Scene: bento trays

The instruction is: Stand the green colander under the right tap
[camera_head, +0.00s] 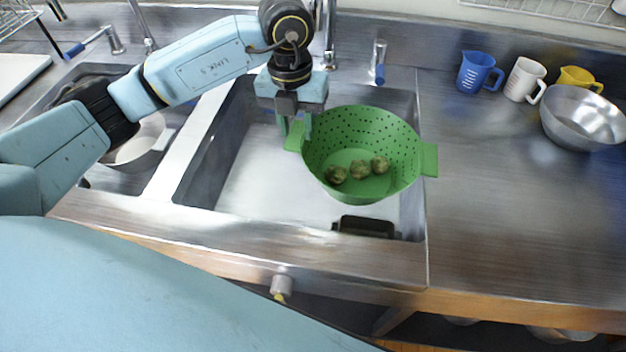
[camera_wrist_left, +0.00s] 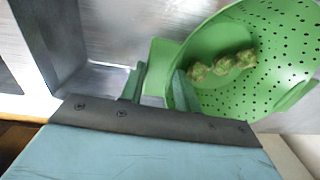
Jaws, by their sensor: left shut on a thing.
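The green colander (camera_head: 345,143) has small holes and two side handles. Three small green vegetables (camera_head: 360,169) lie in its bottom. My left gripper (camera_head: 294,132) is shut on the colander's left handle and holds it in the air over the right sink basin (camera_head: 262,180). The colander is slightly tilted. In the left wrist view the fingers (camera_wrist_left: 156,85) are on the handle and the colander (camera_wrist_left: 262,85) shows beside them. The right tap (camera_head: 330,40) rises behind the basin, partly hidden by my left arm. My right gripper is not in view.
A blue-handled lever (camera_head: 379,64) stands behind the basin. On the right counter are blue (camera_head: 478,72), white (camera_head: 525,79) and yellow (camera_head: 580,78) jugs and a metal bowl (camera_head: 585,118). A dark block (camera_head: 365,226) is at the basin's front. The left basin holds a pot (camera_head: 135,148).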

